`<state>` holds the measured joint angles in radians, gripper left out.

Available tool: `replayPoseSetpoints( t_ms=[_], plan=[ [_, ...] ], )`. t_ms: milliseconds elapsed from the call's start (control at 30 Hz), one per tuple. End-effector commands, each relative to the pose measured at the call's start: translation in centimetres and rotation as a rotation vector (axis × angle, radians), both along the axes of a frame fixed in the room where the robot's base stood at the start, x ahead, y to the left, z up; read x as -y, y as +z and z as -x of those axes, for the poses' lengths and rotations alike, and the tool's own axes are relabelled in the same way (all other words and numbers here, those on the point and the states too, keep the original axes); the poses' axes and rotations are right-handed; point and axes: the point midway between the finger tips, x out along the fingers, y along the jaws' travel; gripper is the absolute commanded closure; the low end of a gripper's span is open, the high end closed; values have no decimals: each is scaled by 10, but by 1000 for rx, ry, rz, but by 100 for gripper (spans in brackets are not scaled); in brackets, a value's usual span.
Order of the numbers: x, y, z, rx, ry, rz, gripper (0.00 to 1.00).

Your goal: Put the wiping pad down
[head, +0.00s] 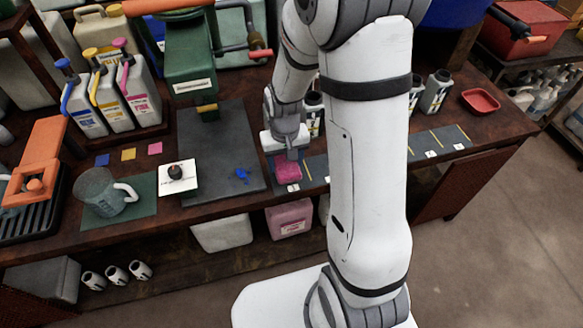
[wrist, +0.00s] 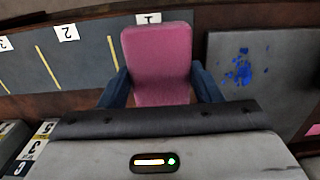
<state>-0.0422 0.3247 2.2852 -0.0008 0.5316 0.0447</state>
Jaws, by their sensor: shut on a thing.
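The wiping pad is a pink block (head: 288,171) between the fingers of my gripper (head: 287,153) in the head view. In the wrist view the pad (wrist: 158,52) fills the middle, with a dark blue finger on each side of my gripper (wrist: 160,88). The gripper is shut on it. The pad is over the left end of a dark numbered strip (head: 317,168), by the label 1 (wrist: 148,18). I cannot tell whether its underside touches the strip. Part of the strip is hidden behind my arm in the head view.
A dark grey mat (head: 215,135) with a blue smear (head: 242,175) lies left of the pad. A green machine (head: 190,60) stands behind. A red tray (head: 480,100) sits far right.

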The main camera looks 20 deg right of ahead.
Motion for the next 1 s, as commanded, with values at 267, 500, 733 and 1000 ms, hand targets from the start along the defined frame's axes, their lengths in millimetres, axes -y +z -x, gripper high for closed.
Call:
replayPoseSetpoints(
  t_ms=[267, 500, 733, 1000],
  plan=[
    [0, -35, 0, -3, 1, 0, 60],
    [0, -35, 0, 0, 1, 0, 60],
    [-1, -38, 0, 0, 1, 0, 34],
    [-1, -38, 0, 0, 2, 0, 20]
  ],
)
